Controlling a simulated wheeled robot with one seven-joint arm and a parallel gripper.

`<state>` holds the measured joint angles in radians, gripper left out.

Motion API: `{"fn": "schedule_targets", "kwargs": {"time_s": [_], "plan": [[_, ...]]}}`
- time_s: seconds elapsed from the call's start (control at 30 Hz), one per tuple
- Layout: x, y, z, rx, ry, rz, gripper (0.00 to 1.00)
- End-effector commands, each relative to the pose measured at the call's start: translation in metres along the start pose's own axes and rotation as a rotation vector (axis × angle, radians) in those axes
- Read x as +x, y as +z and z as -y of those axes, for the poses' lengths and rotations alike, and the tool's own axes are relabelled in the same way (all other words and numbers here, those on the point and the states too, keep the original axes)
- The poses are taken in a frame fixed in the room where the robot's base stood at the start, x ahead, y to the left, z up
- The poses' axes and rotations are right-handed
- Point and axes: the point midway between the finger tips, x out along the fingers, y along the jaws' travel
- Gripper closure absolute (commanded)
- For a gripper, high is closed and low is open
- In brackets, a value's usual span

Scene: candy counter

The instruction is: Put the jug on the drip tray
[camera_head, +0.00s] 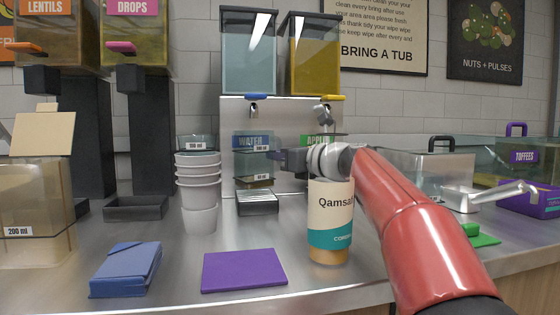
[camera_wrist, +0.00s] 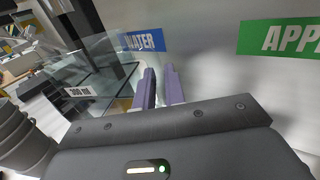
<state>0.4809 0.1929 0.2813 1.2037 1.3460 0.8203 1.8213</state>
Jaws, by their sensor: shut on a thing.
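The clear jug (camera_head: 253,167) is upright in front of the dispenser panel, under the WATER tap (camera_head: 254,109). My gripper (camera_head: 285,161) is shut on it from the right side. In the wrist view the jug's glass and its 300 ml label (camera_wrist: 78,91) show left of my purple fingertips (camera_wrist: 160,88). The grip point itself is partly hidden. The grey drip tray (camera_head: 257,207) with a slatted top lies on the counter directly below the jug. The jug's bottom is just at or above the tray; I cannot tell whether they touch.
A stack of white cups (camera_head: 199,185) stands close left of the tray. A Qamsal bottle (camera_head: 329,235) stands in front, below my arm. A purple mat (camera_head: 244,270) and a blue book-like box (camera_head: 126,269) lie nearer. A tinted 200 ml container (camera_head: 32,249) stands far left.

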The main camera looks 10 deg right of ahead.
Motion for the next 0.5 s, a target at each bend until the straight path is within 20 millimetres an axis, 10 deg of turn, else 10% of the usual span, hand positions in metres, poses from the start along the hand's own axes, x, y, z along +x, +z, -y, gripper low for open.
{"fn": "schedule_targets", "kwargs": {"time_s": [0.5], "plan": [[-0.001,-0.0128,0.0003,0.0,-0.001,0.0,1.0]]}}
